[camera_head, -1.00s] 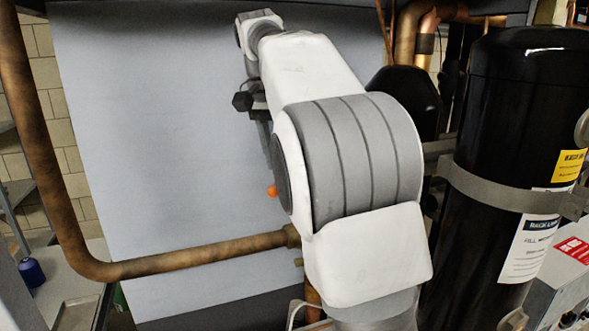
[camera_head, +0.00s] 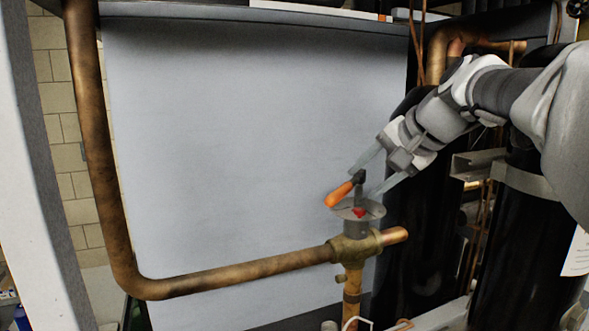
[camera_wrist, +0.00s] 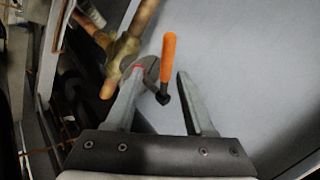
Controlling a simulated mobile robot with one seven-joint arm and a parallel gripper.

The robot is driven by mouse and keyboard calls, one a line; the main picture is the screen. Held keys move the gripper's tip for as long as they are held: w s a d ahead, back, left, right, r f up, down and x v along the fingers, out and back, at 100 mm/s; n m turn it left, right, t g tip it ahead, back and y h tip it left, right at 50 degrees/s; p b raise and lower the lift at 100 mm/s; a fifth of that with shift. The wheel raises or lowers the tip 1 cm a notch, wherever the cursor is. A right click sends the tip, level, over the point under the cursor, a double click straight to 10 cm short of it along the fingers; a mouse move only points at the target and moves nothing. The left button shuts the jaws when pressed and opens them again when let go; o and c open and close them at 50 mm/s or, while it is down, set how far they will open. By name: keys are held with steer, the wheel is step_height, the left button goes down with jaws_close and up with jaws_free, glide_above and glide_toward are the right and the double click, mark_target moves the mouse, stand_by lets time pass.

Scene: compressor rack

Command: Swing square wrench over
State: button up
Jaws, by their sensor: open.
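The square wrench (camera_head: 340,195) has an orange handle and a dark head. It sits on top of the brass valve (camera_head: 356,247), above a round grey plate with a red mark, and its handle points left and slightly down. In the wrist view the wrench (camera_wrist: 169,57) shows its orange handle between and beyond the fingertips. My gripper (camera_head: 361,184) is open, coming from the upper right, with its two fingers on either side of the wrench head. In the wrist view my gripper (camera_wrist: 160,72) has its left finger overlapping the plate. Contact with the wrench cannot be told.
A copper pipe (camera_head: 97,150) runs down the left and across to the valve. A large grey panel (camera_head: 240,130) stands behind. A black cylinder (camera_head: 515,245) with a metal strap (camera_head: 525,181) stands at the right. Space left of the wrench, before the panel, looks clear.

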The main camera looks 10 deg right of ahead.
mark_target(341, 192)
steer(key=shift+s+a+r+t, duration=0.3)
steer(key=shift+s+r+t, duration=0.25)
steer(key=shift+r, duration=0.35)
steer(key=b+x, duration=0.3)
steer(key=x, duration=0.6)
steer(key=shift+w+d+f, duration=0.1)
steer(key=shift+w+f, duration=0.1)
steer(key=shift+f, duration=0.2)
jaws_close()
